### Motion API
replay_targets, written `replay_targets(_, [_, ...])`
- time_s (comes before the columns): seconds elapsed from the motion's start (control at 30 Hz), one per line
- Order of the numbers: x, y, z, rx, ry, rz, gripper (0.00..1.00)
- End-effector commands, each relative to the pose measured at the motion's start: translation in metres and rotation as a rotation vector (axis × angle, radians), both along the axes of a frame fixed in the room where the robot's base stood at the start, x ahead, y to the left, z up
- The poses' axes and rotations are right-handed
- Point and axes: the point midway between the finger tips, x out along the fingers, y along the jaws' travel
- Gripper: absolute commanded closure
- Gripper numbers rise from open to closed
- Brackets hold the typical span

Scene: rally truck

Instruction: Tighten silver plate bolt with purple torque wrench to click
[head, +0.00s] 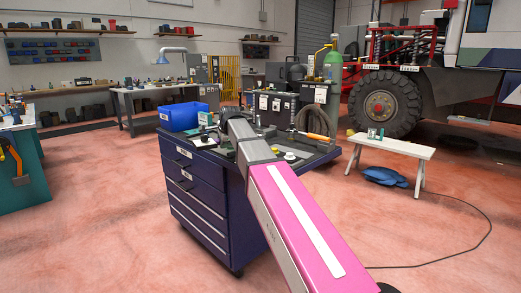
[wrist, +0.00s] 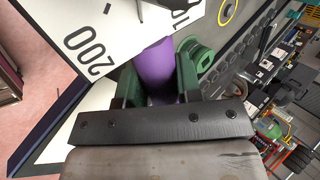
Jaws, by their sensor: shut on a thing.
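My gripper (wrist: 158,82), with dark green fingers, shows in the wrist view. It is shut on the purple torque wrench (wrist: 155,62), whose purple part lies between the fingers and runs up the picture. The wrench's far end is out of sight. In the head view my pink arm reaches over the navy tool cart (head: 205,208) and hides the gripper and wrench. I cannot make out the silver plate or its bolt in either view.
A white panel (wrist: 122,28) printed with 200 lies close to the fingers, and a green flanged cylinder (wrist: 202,58) is right of them. A blue bin (head: 180,117) stands on the cart's left. A white bench (head: 395,146) stands to the right. Floor left of the cart is clear.

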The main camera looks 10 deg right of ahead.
Motion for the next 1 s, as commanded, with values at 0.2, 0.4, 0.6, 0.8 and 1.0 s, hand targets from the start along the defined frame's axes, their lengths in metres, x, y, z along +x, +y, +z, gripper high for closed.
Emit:
replay_targets(0.2, [0.0058, 0.0007, 0.0015, -0.005, -0.007, -0.015, 1.00])
replay_targets(0.4, [0.0087, 0.0020, 0.0016, -0.003, -0.008, -0.033, 1.00])
replay_targets(0.6, [0.0114, 0.0029, 0.0016, -0.005, -0.008, -0.048, 1.00])
replay_targets(0.8, [0.0123, 0.0033, 0.0016, -0.004, -0.008, -0.056, 1.00])
replay_targets(1.0, [0.0121, 0.0033, 0.0016, -0.004, -0.008, -0.056, 1.00])
